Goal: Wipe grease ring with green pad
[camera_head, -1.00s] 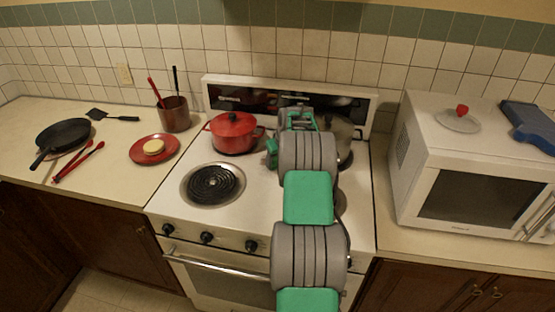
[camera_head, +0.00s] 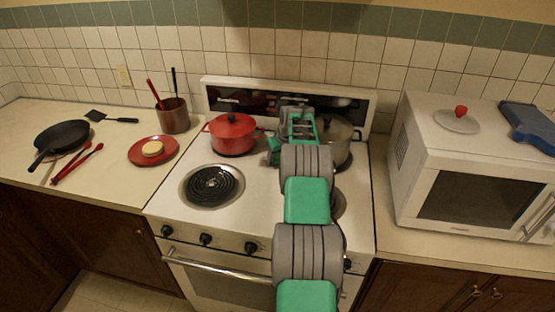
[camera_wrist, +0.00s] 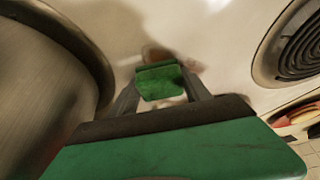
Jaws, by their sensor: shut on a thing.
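In the wrist view my gripper (camera_wrist: 160,90) is shut on a small green pad (camera_wrist: 158,80), held between its two fingers over the white stovetop. A brownish smear (camera_wrist: 157,52), perhaps part of the grease ring, shows just beyond the pad. The pad partly covers that area, and I cannot tell whether it touches the surface. In the head view my arm reaches over the stove (camera_head: 262,190), and its wrist is between the red pot (camera_head: 232,134) and the grey pot (camera_head: 340,145).
A large metal pot (camera_wrist: 40,85) stands close on the left in the wrist view. A coil burner (camera_wrist: 300,45) is at the right. A microwave (camera_head: 475,170) stands right of the stove. A red plate (camera_head: 153,151), a utensil pot (camera_head: 173,115) and a black pan (camera_head: 62,137) are on the left counter.

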